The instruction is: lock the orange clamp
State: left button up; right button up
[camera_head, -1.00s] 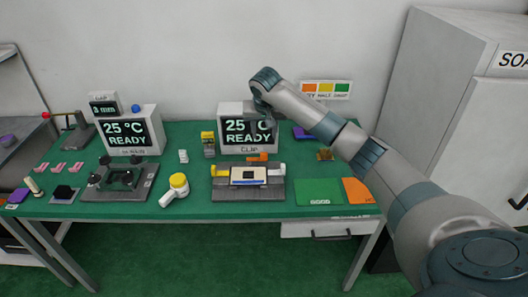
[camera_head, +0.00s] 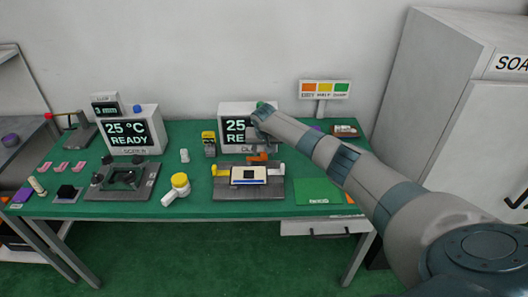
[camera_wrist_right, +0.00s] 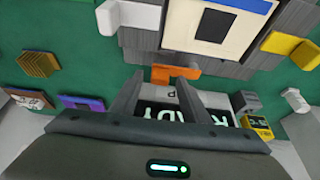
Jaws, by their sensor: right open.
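The orange clamp (camera_head: 258,157) is a small orange piece at the back edge of a grey fixture (camera_head: 222,187), in front of the right-hand monitor. In the right wrist view the orange clamp (camera_wrist_right: 177,73) lies just beyond my fingertips. My right gripper (camera_wrist_right: 158,90) is open, with nothing seen between its fingers. In the head view my right gripper (camera_head: 260,142) hangs in front of the monitor, just behind and above the clamp. I cannot tell whether it touches the clamp. A white block with a dark centre (camera_head: 249,176) sits on the fixture. My left gripper is out of view.
The monitor (camera_head: 233,120) stands close behind my right gripper. A yellow-topped white tool (camera_head: 178,187) lies left of the fixture, with another dark fixture (camera_head: 140,186) farther left. A green mat (camera_head: 318,192) lies to the right. The table front is mostly clear.

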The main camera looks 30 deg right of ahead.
jog(key=shift+w+d+f, duration=0.1)
jog(key=shift+f, duration=0.25)
grip_shut()
